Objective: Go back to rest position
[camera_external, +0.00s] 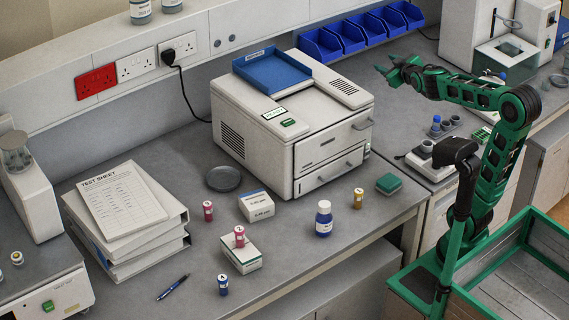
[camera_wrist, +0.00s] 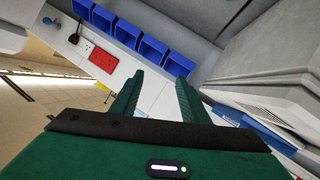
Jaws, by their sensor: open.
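My green gripper (camera_external: 388,74) is raised at the upper right of the external view, in the air to the right of the white printer-like machine (camera_external: 290,120). Its jaws are open with nothing between them. In the wrist view the two green fingers of my gripper (camera_wrist: 158,95) stand apart and point toward the wall and the blue bins (camera_wrist: 152,52). My arm is bent at its elbow above the green-rimmed cart at the lower right.
Blue wall bins (camera_external: 321,45) hang behind. Small cups (camera_external: 436,124) stand close to my arm.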

